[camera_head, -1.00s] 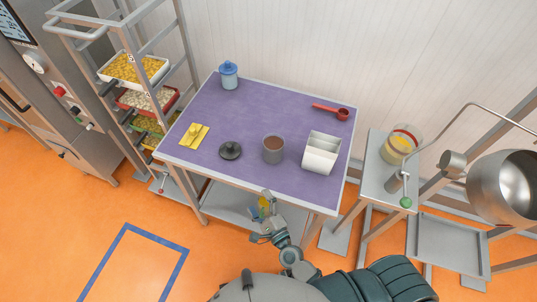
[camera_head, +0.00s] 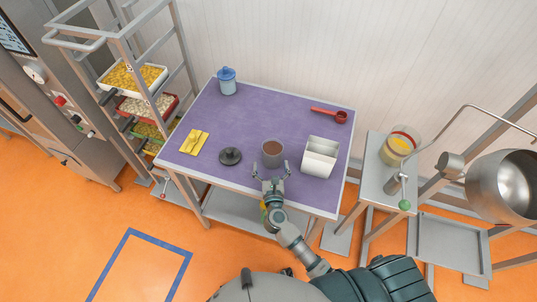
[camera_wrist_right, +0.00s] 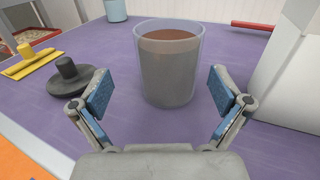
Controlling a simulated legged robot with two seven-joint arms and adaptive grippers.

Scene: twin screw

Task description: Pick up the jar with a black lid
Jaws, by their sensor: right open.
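The jar (camera_head: 272,151) stands upright and uncovered on the purple table, with brown contents; it also shows in the right wrist view (camera_wrist_right: 169,70). The black lid (camera_head: 230,156) lies on the table to the left of the jar, knob up; it also shows in the right wrist view (camera_wrist_right: 70,80). My right gripper (camera_head: 270,170) is open at the table's front edge, just in front of the jar. In the right wrist view its fingers (camera_wrist_right: 160,95) are spread, with the jar between and beyond them. My left gripper is not in view.
A white container (camera_head: 320,158) stands close to the right of the jar. A yellow object (camera_head: 194,142) lies left of the lid. A blue jar (camera_head: 227,82) and a red scoop (camera_head: 329,115) are at the back. The middle of the purple table (camera_head: 255,115) is clear.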

